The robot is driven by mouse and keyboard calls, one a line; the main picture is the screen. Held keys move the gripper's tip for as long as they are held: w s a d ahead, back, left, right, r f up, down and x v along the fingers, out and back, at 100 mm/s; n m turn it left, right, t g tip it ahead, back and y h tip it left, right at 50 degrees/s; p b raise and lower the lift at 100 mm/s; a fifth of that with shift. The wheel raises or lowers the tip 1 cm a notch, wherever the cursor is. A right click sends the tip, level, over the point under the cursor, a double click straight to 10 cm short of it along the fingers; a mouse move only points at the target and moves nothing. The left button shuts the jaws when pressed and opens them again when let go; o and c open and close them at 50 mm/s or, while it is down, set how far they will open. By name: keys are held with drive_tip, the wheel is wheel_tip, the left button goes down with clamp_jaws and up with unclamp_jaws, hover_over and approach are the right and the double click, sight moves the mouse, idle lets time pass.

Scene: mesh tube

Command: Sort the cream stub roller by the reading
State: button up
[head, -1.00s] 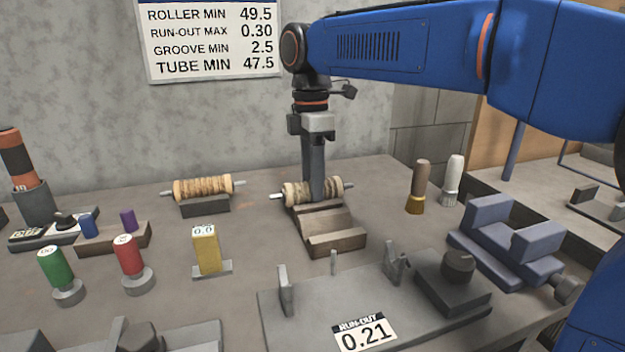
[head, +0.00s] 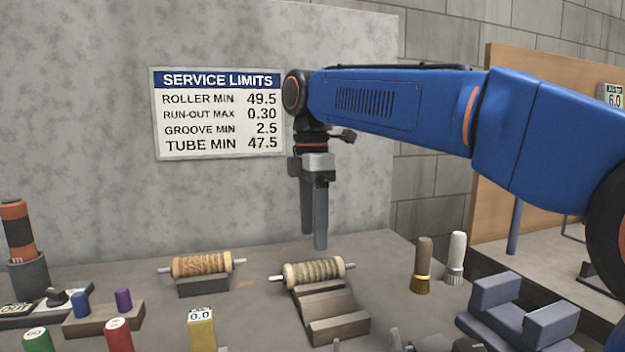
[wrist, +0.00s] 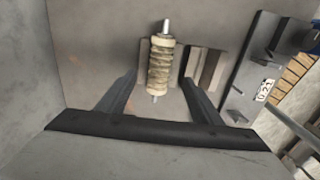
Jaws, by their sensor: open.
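The cream stub roller (head: 313,271), with a dark spiral winding and metal stub ends, lies across the top of a stepped wooden block (head: 332,312). In the wrist view the roller (wrist: 161,66) shows between and beyond my two fingers. My gripper (head: 314,242) is open, empty and above the roller, apart from it. Another cream roller (head: 201,264) with a browner winding rests on a dark block at the left. The service limits sign (head: 217,113) on the wall reads roller min 49.5 and run-out max 0.30. The run-out display (wrist: 264,90) shows in the wrist view, too small to read surely.
Two brushes (head: 423,266) stand right of the stepped block. A blue-grey vise-like fixture (head: 518,318) is at the right front. The bench between the two rollers is clear.

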wheel_tip(320, 180, up, 10)
drive_tip(key=shift+w, duration=0.3)
drive_tip(key=shift+r, duration=0.1)
